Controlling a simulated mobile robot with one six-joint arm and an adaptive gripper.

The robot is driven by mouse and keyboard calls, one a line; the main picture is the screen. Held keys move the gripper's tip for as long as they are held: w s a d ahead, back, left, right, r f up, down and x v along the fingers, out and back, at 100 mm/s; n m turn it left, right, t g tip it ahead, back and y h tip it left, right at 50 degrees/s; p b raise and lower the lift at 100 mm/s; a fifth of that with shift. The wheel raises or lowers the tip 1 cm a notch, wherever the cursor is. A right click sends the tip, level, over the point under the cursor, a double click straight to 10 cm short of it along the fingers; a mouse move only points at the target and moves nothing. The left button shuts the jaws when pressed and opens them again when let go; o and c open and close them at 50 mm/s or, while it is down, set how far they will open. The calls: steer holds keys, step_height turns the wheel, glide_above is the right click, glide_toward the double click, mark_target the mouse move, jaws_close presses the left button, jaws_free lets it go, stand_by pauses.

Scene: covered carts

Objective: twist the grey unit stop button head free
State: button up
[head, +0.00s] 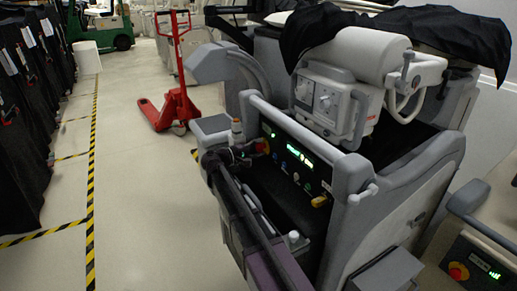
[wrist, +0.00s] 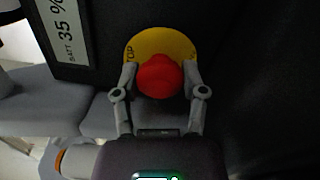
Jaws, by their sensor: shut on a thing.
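The grey unit (head: 350,190) is a large cart with a black control panel (head: 292,160). Its red stop button head (wrist: 159,77) sits in front of a round yellow plate (wrist: 160,45) in the wrist view. My gripper (wrist: 160,82) has one finger on each side of the red head and is shut on it. I cannot tell whether the head has turned.
A display reading 35 % (wrist: 67,30) is beside the button. A second cart with its own red button (head: 458,271) stands at the lower right. A red pallet jack (head: 175,80) stands behind on open floor. Dark covered carts (head: 22,110) line the left.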

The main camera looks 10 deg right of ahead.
steer(key=shift+m, duration=0.4)
steer(key=o, duration=1.2)
steer(key=shift+a, duration=0.1)
steer(key=v, duration=1.1)
steer(key=shift+s+a, duration=0.2)
steer(key=shift+a, duration=0.15)
